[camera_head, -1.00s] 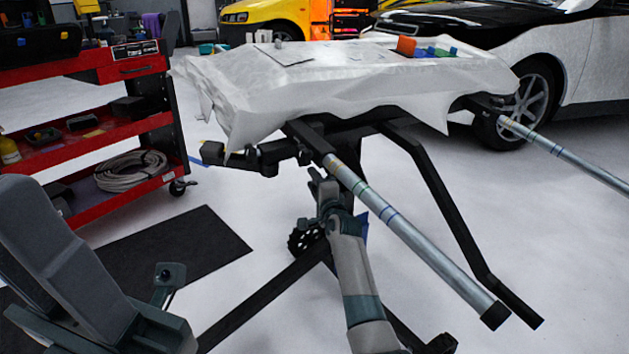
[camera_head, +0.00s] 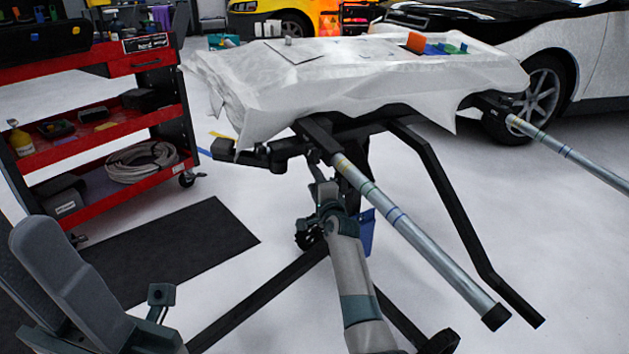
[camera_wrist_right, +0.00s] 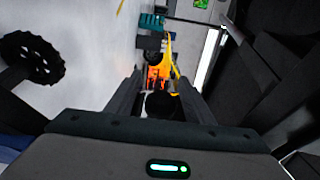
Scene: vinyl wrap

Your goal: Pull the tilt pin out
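The tilt pin is not clear in the head view. In the right wrist view a round black knob (camera_wrist_right: 160,105), which may be its head, lies between the fingers. My right gripper (camera_head: 322,178) is under the covered panel, beside the black stand frame. Its two fingers (camera_wrist_right: 160,82) stand apart on either side of the knob; whether they touch it I cannot tell. What looks like my left gripper (camera_head: 22,228) is raised at the lower left, away from the stand. Its opening is unclear.
The stand's black frame (camera_head: 440,205) and legs surround my right arm. A steel roller tube (camera_head: 415,235) runs above it on the right. A black ribbed wheel (camera_wrist_right: 32,58) is left in the wrist view. A red tool cart (camera_head: 110,190) stands left, beside a dark mat (camera_head: 175,250).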

